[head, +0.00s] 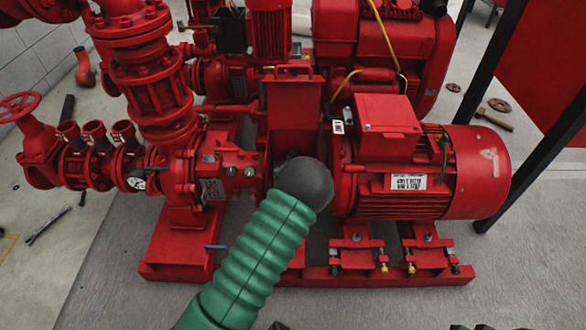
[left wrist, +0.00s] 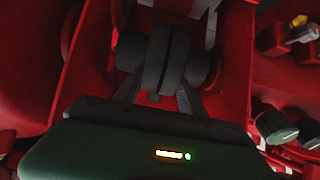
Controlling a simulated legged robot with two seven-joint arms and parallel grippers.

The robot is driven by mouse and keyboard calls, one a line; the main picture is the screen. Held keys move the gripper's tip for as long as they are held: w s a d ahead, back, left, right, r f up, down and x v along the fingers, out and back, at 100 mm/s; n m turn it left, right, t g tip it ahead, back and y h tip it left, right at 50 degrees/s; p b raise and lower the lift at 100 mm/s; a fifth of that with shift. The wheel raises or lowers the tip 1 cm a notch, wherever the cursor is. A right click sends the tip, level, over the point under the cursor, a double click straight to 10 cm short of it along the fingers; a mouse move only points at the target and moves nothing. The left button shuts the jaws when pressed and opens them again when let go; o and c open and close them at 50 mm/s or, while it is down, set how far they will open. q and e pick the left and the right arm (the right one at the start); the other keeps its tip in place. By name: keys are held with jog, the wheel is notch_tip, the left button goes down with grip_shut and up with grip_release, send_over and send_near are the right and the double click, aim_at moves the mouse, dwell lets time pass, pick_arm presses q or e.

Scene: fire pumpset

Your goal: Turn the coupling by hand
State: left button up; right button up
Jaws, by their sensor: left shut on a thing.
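The coupling (left wrist: 155,55) is a dark grey, ribbed drum on a shaft between red walls in the left wrist view. My left gripper (left wrist: 156,94) reaches it from below, with one finger on each side of its lower part. The gripper is shut on the coupling. In the head view my green left arm and its dark round end lie in front of the gap between the red pump and the red motor (head: 450,175). They hide the gripper and most of the coupling there.
The red pump (head: 215,170) stands left of the gap and a red upright box (head: 292,105) stands behind it. The red base frame (head: 310,278) runs along the front. A black post (head: 495,110) rises at the right.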

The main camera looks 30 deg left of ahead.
pick_arm(q)
jog(key=shift+s+d+f+t+y+b, duration=0.3)
jog(key=shift+s+f+t+y+b, duration=0.2)
jog(key=shift+f+t+b, duration=0.4)
jog(key=shift+s+d+f+t+y+b, duration=0.2)
jog(key=shift+f+t+y+b, duration=0.4)
jog(key=shift+b, duration=0.75)
jog(key=shift+s+d+f+t+y+b, duration=0.1)
jog(key=shift+s+f+t+y+b, duration=0.2)
jog(key=shift+t+b, duration=0.75)
jog(key=shift+s+d+f+t+y+b, duration=0.15)
jog(key=shift+f+t+y+b, duration=0.25)
jog(key=shift+b, duration=1.2)
jog(key=shift+r, duration=0.1)
jog(key=o, duration=1.4)
jog(key=shift+c, duration=0.2)
jog(key=shift+r, duration=0.15)
jog(key=shift+r+t, duration=0.1)
jog(key=shift+t, duration=0.15)
